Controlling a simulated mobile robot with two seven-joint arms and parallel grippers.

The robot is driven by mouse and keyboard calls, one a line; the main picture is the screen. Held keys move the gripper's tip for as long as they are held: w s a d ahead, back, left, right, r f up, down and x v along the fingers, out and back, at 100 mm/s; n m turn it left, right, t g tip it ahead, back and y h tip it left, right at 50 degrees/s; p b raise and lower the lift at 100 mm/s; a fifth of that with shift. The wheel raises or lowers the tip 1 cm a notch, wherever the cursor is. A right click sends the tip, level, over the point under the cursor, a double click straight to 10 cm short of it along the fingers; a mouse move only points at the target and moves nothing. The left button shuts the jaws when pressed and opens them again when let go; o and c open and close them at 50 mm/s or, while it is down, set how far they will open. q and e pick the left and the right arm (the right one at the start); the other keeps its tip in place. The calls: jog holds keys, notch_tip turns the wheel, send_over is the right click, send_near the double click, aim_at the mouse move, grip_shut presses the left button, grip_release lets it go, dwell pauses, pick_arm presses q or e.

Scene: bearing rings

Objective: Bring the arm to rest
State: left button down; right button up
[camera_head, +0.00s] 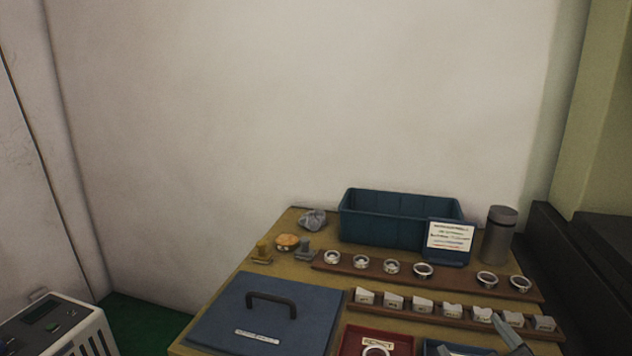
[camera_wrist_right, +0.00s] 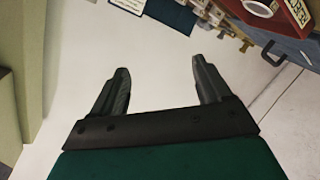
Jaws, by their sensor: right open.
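My right gripper (camera_head: 508,338) shows at the lower right of the head view, in front of the row of small white cards. In the right wrist view the same gripper (camera_wrist_right: 160,88) has its two dark fingers wide apart with nothing between them. Several metal bearing rings (camera_head: 391,266) stand in a row on a brown wooden strip (camera_head: 450,277). One ring (camera_head: 376,351) lies in the red tray (camera_head: 400,338), which has a label. My left gripper is not in view.
A teal bin (camera_head: 385,224), a blue sign (camera_head: 450,242) and a grey cylinder (camera_head: 499,235) stand at the table's back. A blue lid with a black handle (camera_head: 270,297) lies at the left. Small white cards (camera_head: 452,310) stand in a front row. A dark surface (camera_head: 590,265) borders the right.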

jog(key=s+a+f+m+g+y, duration=0.1)
jog(key=s+f+m+g, duration=0.4)
jog(key=s+f+g, duration=1)
jog(key=w+a+f+n+t+y, duration=0.1)
jog(key=w+a+f+t+y, duration=0.2)
jog(key=w+a+f+t, duration=0.55)
pick_arm(q)
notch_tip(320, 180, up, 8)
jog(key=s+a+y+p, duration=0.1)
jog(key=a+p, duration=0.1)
jog(key=p, duration=1)
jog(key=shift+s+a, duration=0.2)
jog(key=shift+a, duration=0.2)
pick_arm(e)
jog(key=s+d+r+t+h, duration=0.1)
jog(key=s+d+r, duration=0.2)
jog(key=r, duration=0.6)
jog(key=d, duration=0.2)
jog(key=shift+s+d+r, duration=0.2)
jog(key=shift+s+d, duration=0.15)
jog(key=shift+s, duration=0.05)
